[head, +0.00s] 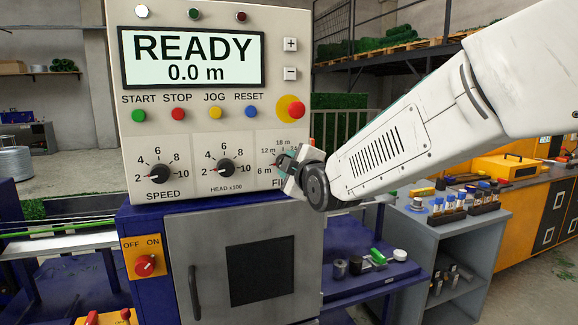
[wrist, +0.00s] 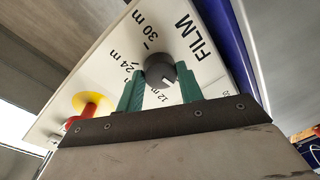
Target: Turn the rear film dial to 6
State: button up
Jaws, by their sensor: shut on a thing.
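The film dial is a dark round knob (wrist: 158,72) on the white panel, beside the printed word FILM. In the wrist view the labels 30 m and 24 m are clear, and 12 m is partly covered by my gripper. A small light mark shows on the knob's lower right, too small to read as a setting. My gripper (wrist: 160,92) has its green fingers on both sides of the knob and is shut on it. In the head view my gripper (head: 286,160) covers most of the dial; the 6 m, 12 m and 18 m labels show around it.
The control panel (head: 205,120) also carries a speed dial (head: 159,173) and a head dial (head: 220,168) left of my gripper. A red emergency button (head: 296,110) on a yellow base sits just above it. The display reads READY, 0.0 m.

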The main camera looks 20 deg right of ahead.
jog(key=o, duration=1)
jog(key=shift+s, duration=0.1)
jog(key=s, duration=0.7)
jog(key=shift+s+d+r, duration=0.15)
jog(key=shift+s+d, duration=0.05)
jog(key=shift+s, duration=0.1)
jog(key=s+f+m+g, duration=0.7)
jog(key=s+f+g, duration=0.2)
jog(key=f, duration=0.4)
jog(key=s+d+m+g, duration=0.1)
jog(key=s+m+g, duration=0.1)
jog(key=s, duration=0.5)
jog(key=s+m+g, duration=0.2)
jog(key=s, duration=0.5)
jog(key=s+d+f+m+g+h, duration=0.1)
jog(key=s+m+g, duration=0.1)
jog(key=s, duration=0.5)
jog(key=shift+d+g, duration=0.3)
jog(key=shift+g, duration=0.3)
